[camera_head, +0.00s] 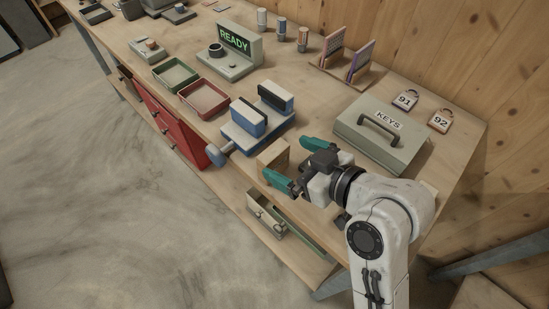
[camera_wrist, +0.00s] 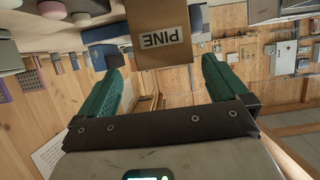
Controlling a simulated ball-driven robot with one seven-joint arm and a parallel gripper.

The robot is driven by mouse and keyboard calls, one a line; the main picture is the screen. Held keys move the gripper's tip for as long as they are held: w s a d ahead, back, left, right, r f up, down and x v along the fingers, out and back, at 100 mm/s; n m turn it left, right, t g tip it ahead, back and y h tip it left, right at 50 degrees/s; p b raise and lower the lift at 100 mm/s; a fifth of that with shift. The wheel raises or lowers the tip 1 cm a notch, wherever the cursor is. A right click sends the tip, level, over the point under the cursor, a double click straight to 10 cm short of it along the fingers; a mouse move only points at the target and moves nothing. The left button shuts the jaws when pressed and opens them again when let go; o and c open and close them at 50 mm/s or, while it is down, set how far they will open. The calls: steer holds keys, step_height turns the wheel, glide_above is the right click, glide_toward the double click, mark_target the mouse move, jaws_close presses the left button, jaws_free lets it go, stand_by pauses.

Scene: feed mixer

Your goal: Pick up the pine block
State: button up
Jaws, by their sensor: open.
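The pine block (camera_head: 272,157) is a light wood block near the front edge of the bench, beside the blue vise. In the wrist view the pine block (camera_wrist: 160,40) shows upside down with its "PINE" label, centred ahead of the fingers. My gripper (camera_head: 291,162) is open, with its two teal fingers spread apart just to the right of the block. In the wrist view my gripper (camera_wrist: 162,78) has nothing clamped between its fingers. The block's underside and far side are hidden.
The blue vise (camera_head: 246,140) stands just left of the block, its handle over the front edge. A grey-green KEYS box (camera_head: 385,135) stands behind my gripper at the right. A red tray (camera_head: 204,98) and a green tray (camera_head: 175,76) lie farther left. An open drawer (camera_head: 266,214) sits below.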

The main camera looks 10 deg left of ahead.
mark_target(270, 148)
steer(key=shift+s+p+x, duration=0.25)
steer(key=shift+p+x, duration=0.15)
steer(key=shift+x, duration=2.3)
steer(key=shift+a, duration=0.1)
steer(key=shift+c, duration=0.4)
steer(key=c, duration=0.9)
steer(key=shift+r, duration=0.1)
steer(key=shift+c, duration=0.2)
steer(key=shift+r, duration=0.55)
steer(key=s+d+r+p, duration=0.6)
steer(key=s+r+p, duration=0.4)
steer(key=s+r, duration=0.1)
steer(key=shift+s+d+r+p, duration=0.25)
steer(key=shift+s+r+p, duration=0.15)
steer(key=shift+s, duration=0.3)
